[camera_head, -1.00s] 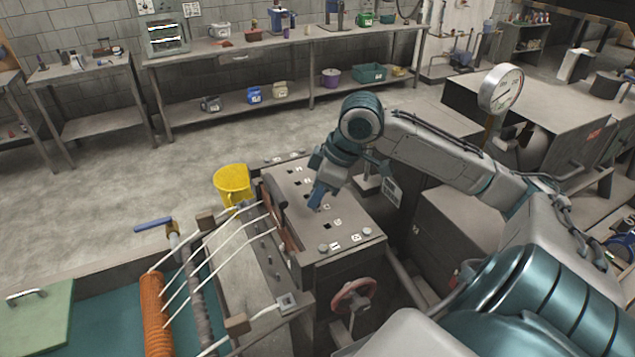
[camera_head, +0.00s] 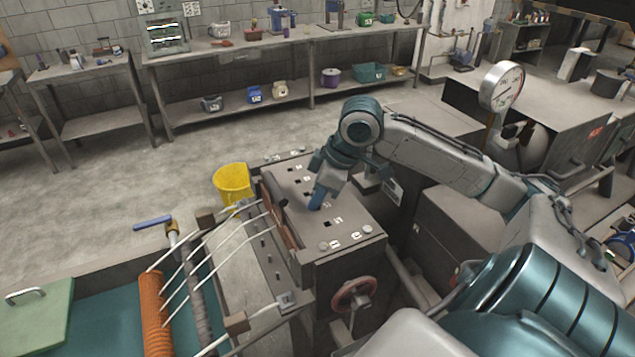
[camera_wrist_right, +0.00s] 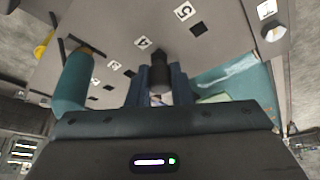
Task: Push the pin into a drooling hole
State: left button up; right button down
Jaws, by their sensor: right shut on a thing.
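My right gripper (camera_head: 317,202) is shut on a dark pin (camera_wrist_right: 160,75), which sticks out between its blue fingers in the right wrist view. The gripper points down over the grey top (camera_head: 345,238) of a metal box, among square dark holes with small white numbered labels. In the right wrist view, one hole (camera_wrist_right: 198,29) lies ahead and right of the pin, and another (camera_wrist_right: 130,73) lies to its left. I cannot tell whether the pin tip touches the top. White strands (camera_head: 232,245) run from the box's left side down to rollers. My left gripper is not in view.
A yellow bucket (camera_head: 232,183) stands behind the box's left side. A red handwheel (camera_head: 354,294) is on the box's front. A pressure gauge (camera_head: 502,86) stands to the right. An orange coil roller (camera_head: 155,312) lies at lower left. The floor behind is clear.

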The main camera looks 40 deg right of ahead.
jog(key=c, duration=1.2)
grip_release()
jog(key=shift+d, duration=0.1)
jog(key=shift+b+v, duration=0.7)
jog(key=shift+v, duration=0.65)
jog(key=shift+b+v, duration=0.65)
jog(key=shift+v, duration=0.35)
jog(key=b+v, duration=0.4)
jog(key=v, duration=0.2)
